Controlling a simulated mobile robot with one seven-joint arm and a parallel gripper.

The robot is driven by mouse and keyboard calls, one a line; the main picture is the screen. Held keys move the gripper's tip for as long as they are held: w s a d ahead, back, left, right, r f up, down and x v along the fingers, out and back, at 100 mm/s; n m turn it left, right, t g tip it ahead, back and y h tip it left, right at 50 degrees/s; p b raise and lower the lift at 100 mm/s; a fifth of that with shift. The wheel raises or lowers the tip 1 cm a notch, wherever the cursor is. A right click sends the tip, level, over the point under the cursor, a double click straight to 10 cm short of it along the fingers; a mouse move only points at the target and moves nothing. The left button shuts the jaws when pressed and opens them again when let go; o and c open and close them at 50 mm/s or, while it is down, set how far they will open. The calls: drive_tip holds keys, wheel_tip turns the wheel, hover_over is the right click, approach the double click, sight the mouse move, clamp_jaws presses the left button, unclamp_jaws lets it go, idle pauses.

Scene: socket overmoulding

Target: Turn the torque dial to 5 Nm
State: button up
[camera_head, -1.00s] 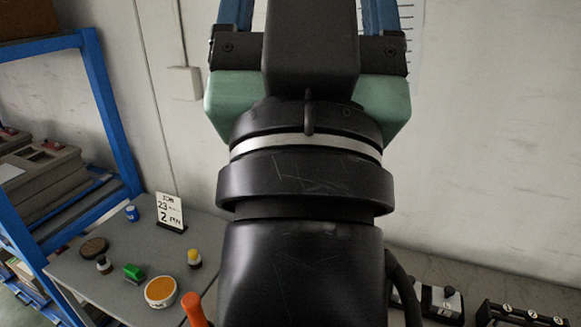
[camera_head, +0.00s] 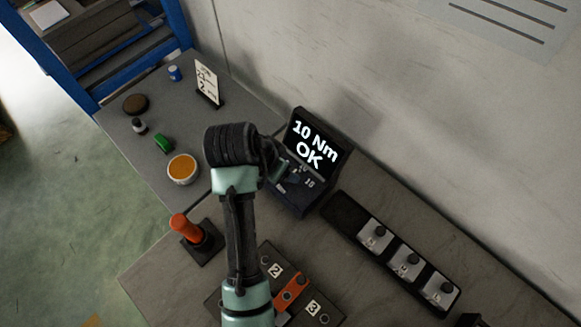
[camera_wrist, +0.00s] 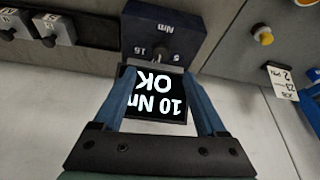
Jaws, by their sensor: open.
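The torque unit (camera_head: 275,203) stands on the bench against the wall, and its lit screen (camera_head: 316,142) reads "10 Nm OK". In the wrist view the screen (camera_wrist: 158,108) appears upside down. There the dial's face (camera_wrist: 172,22) shows "Nm", "15" and "5", with a small dial knob (camera_wrist: 158,57) between the numbers. My gripper (camera_head: 288,177) is at the front of the unit; its blue fingers partly hide the dial in the head view. In the wrist view my gripper (camera_wrist: 160,72) is open, its fingertips spread either side of the knob; contact cannot be told.
A row of grey switch boxes (camera_head: 408,260) stands to the right. A numbered block with an orange lever (camera_head: 291,291) lies beneath my arm. An orange-handled stick (camera_head: 187,228) stands at left. A job card (camera_head: 207,82) and an orange-topped pot (camera_head: 182,168) stand behind.

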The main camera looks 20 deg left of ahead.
drive_tip(key=x, duration=0.9)
drive_tip(key=shift+w+f, duration=0.1)
drive_tip(key=shift+w, duration=0.05)
clamp_jaws()
